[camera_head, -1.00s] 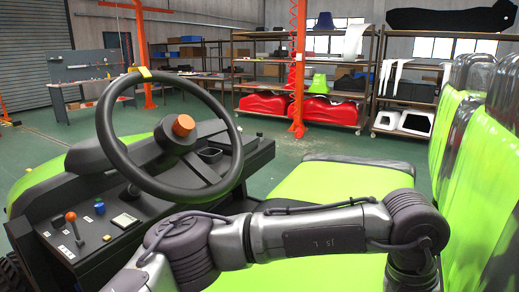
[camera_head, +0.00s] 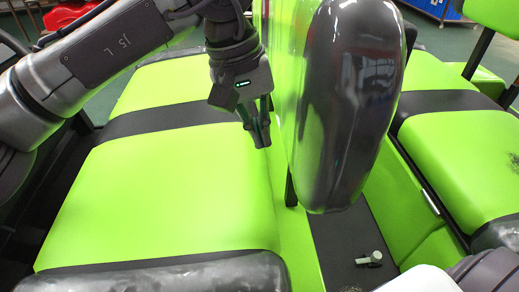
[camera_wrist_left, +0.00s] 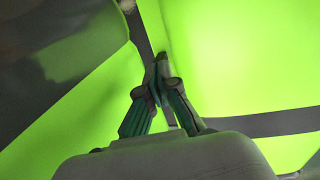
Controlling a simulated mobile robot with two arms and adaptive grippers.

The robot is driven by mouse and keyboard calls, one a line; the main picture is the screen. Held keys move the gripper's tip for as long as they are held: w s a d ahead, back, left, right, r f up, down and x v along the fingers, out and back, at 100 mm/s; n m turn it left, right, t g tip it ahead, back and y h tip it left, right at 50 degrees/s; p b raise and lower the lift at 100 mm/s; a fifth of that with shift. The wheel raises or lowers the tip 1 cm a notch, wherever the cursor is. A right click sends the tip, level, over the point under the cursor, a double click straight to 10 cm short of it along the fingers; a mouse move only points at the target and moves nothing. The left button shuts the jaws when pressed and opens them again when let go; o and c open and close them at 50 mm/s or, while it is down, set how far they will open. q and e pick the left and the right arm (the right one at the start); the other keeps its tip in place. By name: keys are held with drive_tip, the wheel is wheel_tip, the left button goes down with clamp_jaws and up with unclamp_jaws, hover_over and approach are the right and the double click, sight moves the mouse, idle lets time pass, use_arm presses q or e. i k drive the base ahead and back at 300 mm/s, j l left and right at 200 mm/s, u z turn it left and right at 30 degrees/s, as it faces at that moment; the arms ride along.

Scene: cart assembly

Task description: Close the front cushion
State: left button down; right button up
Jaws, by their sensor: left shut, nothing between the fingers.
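The front cushion (camera_head: 165,195) is a bright green bench seat with a black band across it and dark trim at its near end. It looks down flat in the head view. My left gripper (camera_head: 262,142) points down just above the cushion's right edge, beside the upright backrest (camera_head: 345,100). Its fingers are shut and empty. In the left wrist view the fingertips (camera_wrist_left: 162,68) meet close to the green cushion (camera_wrist_left: 225,60); I cannot tell whether they touch it. My right gripper is not in view.
The green and dark backrest stands close to my left gripper's right side. A second green seat (camera_head: 460,150) lies beyond it at the right. A small pale fitting (camera_head: 370,258) sits on the dark strip between them. Red and blue items (camera_head: 435,8) stand at the back.

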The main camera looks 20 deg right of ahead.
sight(173, 194)
drive_tip(key=k+j, duration=0.25)
drive_tip(key=k, duration=0.25)
drive_tip(key=k+j, duration=0.2)
drive_tip(key=k, duration=0.25)
